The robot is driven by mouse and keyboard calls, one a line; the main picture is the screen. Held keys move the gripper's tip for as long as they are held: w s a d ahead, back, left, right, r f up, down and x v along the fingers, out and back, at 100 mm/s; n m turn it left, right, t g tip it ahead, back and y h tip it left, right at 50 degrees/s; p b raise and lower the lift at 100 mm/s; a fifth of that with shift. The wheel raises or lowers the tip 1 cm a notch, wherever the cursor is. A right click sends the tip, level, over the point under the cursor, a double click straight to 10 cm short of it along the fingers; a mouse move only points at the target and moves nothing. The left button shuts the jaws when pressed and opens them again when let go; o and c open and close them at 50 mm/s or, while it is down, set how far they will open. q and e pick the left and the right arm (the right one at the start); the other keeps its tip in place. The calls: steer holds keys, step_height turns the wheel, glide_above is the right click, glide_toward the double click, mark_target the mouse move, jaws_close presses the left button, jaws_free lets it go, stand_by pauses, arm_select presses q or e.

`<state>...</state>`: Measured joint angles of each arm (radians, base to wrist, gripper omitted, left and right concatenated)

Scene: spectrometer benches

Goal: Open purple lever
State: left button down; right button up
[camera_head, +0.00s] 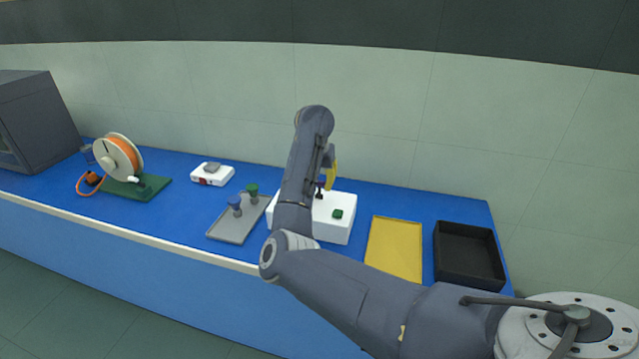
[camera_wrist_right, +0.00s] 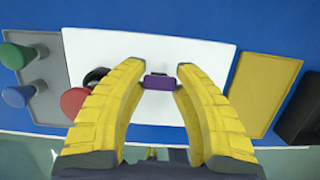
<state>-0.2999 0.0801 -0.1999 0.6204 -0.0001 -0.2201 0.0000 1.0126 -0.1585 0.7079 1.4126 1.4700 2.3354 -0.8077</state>
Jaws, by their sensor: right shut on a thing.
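A purple lever (camera_wrist_right: 160,82) stands on the white box (camera_head: 344,232), which also shows in the right wrist view (camera_wrist_right: 150,45). My right gripper (camera_head: 328,176) reaches down over the box. In the right wrist view its two yellow fingers (camera_wrist_right: 160,84) are on either side of the purple lever, shut on it. In the head view my arm hides much of the box, and the lever is too small to make out clearly. My left gripper is not in view.
A grey tray (camera_head: 233,226) with blue and green knobs stands left of the box. A yellow tray (camera_head: 395,248) and a black bin (camera_head: 468,255) stand to the right. A red knob (camera_wrist_right: 75,102) lies beside my left finger. A spool (camera_head: 118,157) on a green base is farther left.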

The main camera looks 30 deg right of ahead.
steer(key=shift+w+d+f+g+y, duration=0.15)
steer(key=shift+w+d+g+y, duration=0.15)
steer(key=shift+g+y, duration=0.3)
steer(key=shift+w+d+f+g+y, duration=0.15)
steer(key=shift+d+g+y, duration=0.15)
steer(key=shift+g+y, duration=0.25)
steer(key=o, duration=1.2)
steer(key=shift+w+r, duration=0.1)
step_height(320, 180, up, 12)
steer(key=shift+w+d, duration=0.2)
